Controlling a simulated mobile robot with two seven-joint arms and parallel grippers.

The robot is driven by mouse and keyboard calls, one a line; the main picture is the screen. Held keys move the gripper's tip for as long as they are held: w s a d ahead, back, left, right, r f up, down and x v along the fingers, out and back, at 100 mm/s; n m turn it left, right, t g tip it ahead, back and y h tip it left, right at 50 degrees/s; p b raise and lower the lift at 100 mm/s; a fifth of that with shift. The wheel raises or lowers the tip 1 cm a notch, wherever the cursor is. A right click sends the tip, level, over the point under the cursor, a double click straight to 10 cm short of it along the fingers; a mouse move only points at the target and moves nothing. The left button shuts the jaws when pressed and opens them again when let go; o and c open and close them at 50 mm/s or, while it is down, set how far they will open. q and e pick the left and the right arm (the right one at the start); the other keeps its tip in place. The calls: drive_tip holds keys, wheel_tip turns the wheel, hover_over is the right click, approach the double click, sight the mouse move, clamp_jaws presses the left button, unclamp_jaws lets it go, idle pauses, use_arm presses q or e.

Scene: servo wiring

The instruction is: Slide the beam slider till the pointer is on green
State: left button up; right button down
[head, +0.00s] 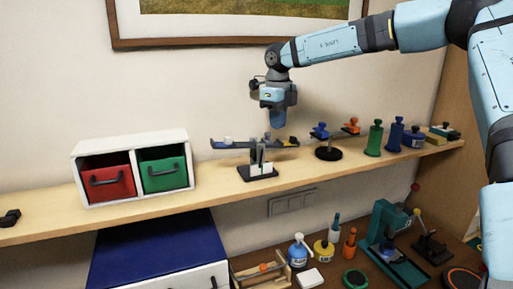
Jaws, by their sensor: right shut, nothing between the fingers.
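The beam balance stands on the wooden shelf, its dark base (258,174) upright under a long thin beam (240,143). Small pieces sit along the beam; which one is the slider I cannot tell for sure. A pale plate (262,169) shows low on the stand; the pointer and any green mark are too small to read. My right gripper (278,124) points down just above the right half of the beam, shut and empty. Whether its tips touch anything on the beam I cannot tell. My left gripper is not in view.
A white cabinet with a red drawer (107,183) and a green drawer (164,174) stands left of the balance. A round black stand (328,154) with blue and orange pieces is close on the right, then green and blue weights (374,138). A lower bench holds bottles and tools.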

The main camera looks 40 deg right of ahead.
sight(277, 143)
drive_tip(key=shift+f+b, duration=0.4)
drive_tip(key=shift+f, duration=0.15)
drive_tip(key=shift+f+b, duration=0.4)
drive_tip(key=shift+f, duration=0.1)
drive_tip(key=shift+f, duration=0.25)
drive_tip(key=shift+f+b, duration=0.4)
drive_tip(key=shift+b, duration=0.15)
